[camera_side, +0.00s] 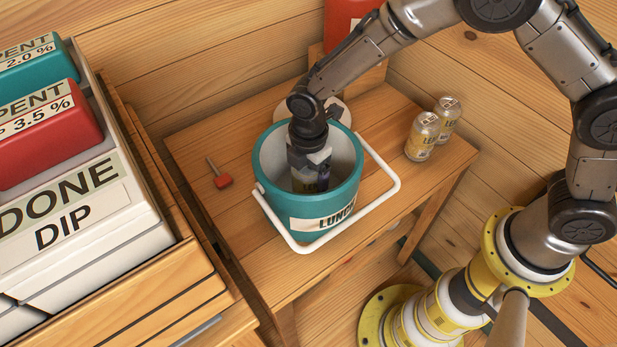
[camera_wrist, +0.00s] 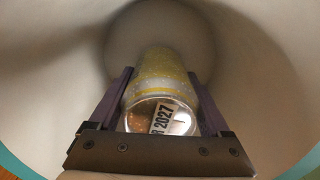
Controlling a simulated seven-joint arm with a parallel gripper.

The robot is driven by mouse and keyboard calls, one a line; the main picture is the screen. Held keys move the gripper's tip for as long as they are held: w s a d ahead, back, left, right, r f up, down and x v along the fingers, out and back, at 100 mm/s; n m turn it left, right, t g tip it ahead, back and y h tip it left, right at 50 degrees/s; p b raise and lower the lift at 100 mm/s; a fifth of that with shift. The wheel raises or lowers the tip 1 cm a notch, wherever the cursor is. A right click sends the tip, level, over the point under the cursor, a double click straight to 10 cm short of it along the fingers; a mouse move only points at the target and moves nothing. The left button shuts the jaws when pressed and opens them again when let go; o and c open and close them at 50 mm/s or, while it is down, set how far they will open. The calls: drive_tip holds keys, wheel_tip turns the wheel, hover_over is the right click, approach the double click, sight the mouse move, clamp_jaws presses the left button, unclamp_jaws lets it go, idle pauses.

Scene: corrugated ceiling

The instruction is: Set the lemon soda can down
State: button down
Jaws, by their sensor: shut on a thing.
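My gripper (camera_wrist: 160,115) is shut on a yellow and silver soda can (camera_wrist: 160,75), one finger on each side of it. In the wrist view the near end of the can faces the camera and bears a label ending in "2027". In the side view my gripper (camera_side: 312,175) reaches down inside a teal bucket (camera_side: 278,200) marked "LUNCH", and the held can is mostly hidden there. The bucket's pale inside wall (camera_wrist: 50,70) surrounds the can in the wrist view. I cannot tell whether the can touches the bucket's floor.
Two similar yellow cans (camera_side: 422,136) (camera_side: 447,118) stand at the right of the wooden table (camera_side: 205,150). The bucket's white handle (camera_side: 385,185) hangs over its front right. A small red-ended tool (camera_side: 222,181) lies to the left.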

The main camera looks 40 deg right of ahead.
drive_tip(key=shift+f, duration=0.1)
unclamp_jaws()
wheel_tip(320, 180, up, 12)
drive_tip(key=shift+f, duration=0.1)
drive_tip(key=shift+d+r, duration=0.2)
drive_tip(key=shift+r, duration=0.35)
drive_tip(key=s+d+r+m+t, duration=0.2)
drive_tip(key=s+d+r+m, duration=0.5)
drive_tip(key=d, duration=0.2)
drive_tip(key=s+d+r+m+t, duration=0.2)
drive_tip(key=s+d+r+m, duration=0.45)
drive_tip(key=d, duration=0.25)
drive_tip(key=s+d+f+m+t, duration=0.1)
drive_tip(key=s+d+m, duration=0.2)
drive_tip(key=s+m, duration=0.3)
drive_tip(key=shift+s+d+f+t, duration=0.2)
drive_tip(key=shift+s+f+t, duration=0.1)
drive_tip(key=shift+s, duration=0.7)
